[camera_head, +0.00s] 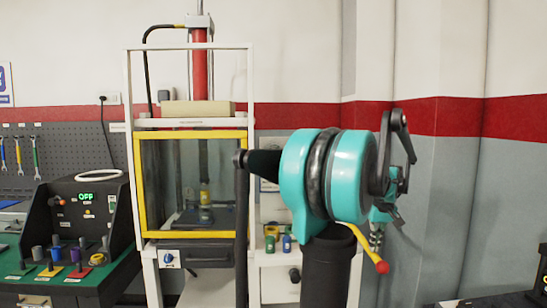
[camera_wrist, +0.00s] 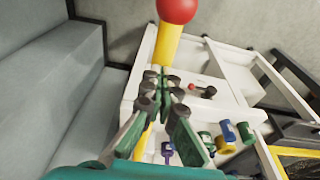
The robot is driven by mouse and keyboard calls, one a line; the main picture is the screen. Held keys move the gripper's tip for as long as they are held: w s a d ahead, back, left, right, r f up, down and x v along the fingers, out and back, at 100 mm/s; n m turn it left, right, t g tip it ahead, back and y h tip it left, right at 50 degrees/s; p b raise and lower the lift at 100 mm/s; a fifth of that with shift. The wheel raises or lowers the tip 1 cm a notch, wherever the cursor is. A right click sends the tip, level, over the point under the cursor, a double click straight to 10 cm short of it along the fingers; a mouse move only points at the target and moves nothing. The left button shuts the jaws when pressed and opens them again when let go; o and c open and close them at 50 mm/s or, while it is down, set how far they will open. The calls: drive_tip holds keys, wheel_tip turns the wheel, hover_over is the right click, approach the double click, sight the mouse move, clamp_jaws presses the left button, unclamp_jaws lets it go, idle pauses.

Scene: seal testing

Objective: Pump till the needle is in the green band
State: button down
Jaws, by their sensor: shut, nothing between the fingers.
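The pump lever is a yellow bar (camera_head: 357,238) with a red ball (camera_head: 383,267) on its end, slanting down to the right beside my gripper (camera_head: 376,240). In the wrist view the yellow bar (camera_wrist: 166,45) and red ball (camera_wrist: 176,10) lie beyond my fingertips (camera_wrist: 164,78). The bar passes behind the fingers there. My gripper is shut and empty; I cannot tell whether it touches the bar. No needle or green band can be read; my arm covers part of the panel behind it.
A yellow-framed test chamber (camera_head: 190,237) stands left of my arm. Several small coloured parts, including a blue one (camera_wrist: 228,131), sit on the white cabinet (camera_wrist: 140,75). A console (camera_head: 85,215) reading OFF is at the left. A grey wall (camera_head: 440,210) is close on the right.

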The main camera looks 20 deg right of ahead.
sight(374, 253)
wheel_tip(374, 253, down, 4)
drive_tip(key=shift+s+r, duration=0.1)
drive_tip(key=shift+r, duration=0.15)
drive_tip(key=w+d+v, duration=0.1)
drive_tip(key=w+v, duration=0.1)
drive_tip(key=v, duration=1.1)
drive_tip(key=shift+w+r, duration=0.3)
drive_tip(key=shift+w, duration=0.25)
drive_tip(key=shift+f, duration=0.1)
drive_tip(key=shift+s+a+f, duration=0.1)
drive_tip(key=shift+s+f, duration=0.05)
drive_tip(key=shift+f, duration=3.2)
drive_tip(key=shift+s+f, duration=0.15)
drive_tip(key=shift+f, duration=3.2)
drive_tip(key=shift+r, duration=0.1)
